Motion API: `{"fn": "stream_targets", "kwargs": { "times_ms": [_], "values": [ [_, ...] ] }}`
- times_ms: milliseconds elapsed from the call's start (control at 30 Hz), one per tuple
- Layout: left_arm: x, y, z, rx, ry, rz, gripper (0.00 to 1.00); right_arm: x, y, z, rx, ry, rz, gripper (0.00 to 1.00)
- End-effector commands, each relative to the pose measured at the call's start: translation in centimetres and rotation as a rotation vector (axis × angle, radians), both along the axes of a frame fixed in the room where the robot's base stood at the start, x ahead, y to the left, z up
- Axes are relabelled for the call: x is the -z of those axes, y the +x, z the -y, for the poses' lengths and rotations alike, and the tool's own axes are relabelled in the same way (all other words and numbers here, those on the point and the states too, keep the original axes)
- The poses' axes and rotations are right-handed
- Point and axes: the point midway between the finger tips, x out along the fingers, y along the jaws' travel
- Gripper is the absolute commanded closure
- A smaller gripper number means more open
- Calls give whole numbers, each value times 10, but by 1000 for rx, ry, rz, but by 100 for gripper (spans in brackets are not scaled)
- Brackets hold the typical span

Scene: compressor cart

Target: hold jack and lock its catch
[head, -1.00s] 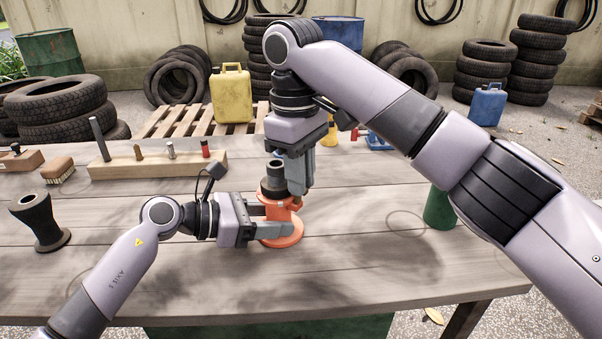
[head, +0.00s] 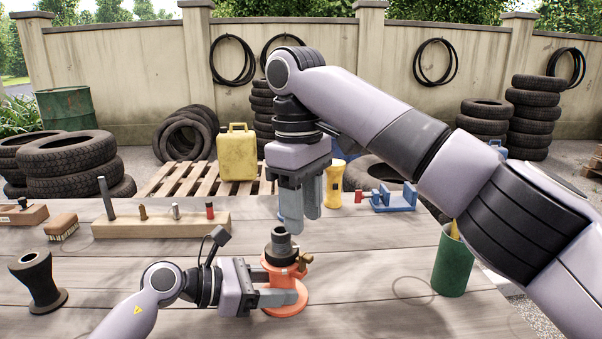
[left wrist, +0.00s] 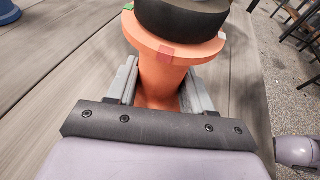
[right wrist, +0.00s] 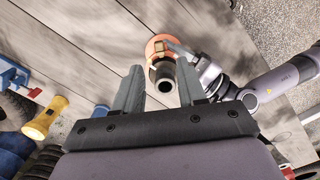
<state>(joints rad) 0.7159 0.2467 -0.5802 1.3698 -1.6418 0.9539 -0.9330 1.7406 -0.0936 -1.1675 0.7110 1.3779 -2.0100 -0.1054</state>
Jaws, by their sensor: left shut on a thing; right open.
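The jack (head: 283,252), orange with a black top and a round base, stands upright on the table. My left gripper (head: 285,288) is shut around its orange body, which also shows between the fingers in the left wrist view (left wrist: 160,80). A small brass catch (head: 305,259) sits at the collar's right side; whether it is locked I cannot tell. My right gripper (head: 303,222) is open and empty above the jack, apart from it. In the right wrist view the jack (right wrist: 160,50) lies beyond and between the open fingertips.
A wooden block with several pegs (head: 160,226), a brush (head: 62,227) and a black flared part (head: 37,281) are on the left. A green cup (head: 453,265) stands right, and a blue vise-like tool (head: 393,198) and yellow flashlight (head: 334,185) behind. The front right tabletop is clear.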

Motion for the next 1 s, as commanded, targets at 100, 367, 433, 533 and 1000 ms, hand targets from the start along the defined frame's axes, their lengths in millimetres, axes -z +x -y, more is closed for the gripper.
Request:
{"fn": "stream_targets", "kwargs": {
  "times_ms": [100,367,433,533,1000],
  "values": [
    [0,0,0,0,-1,0,66,-18,1,-1,1,-3,1,60],
    [0,0,0,-1,-1,1,66,-39,2,-3,0,-7,-8,60],
    [0,0,0,-1,-1,1,66,-43,2,-4,0,-7,-9,60],
    [0,0,0,-1,-1,1,66,-49,2,-4,-1,-7,-8,60],
    [0,1,0,-3,0,2,66,-60,2,-3,0,0,0,60]
  ]
}}
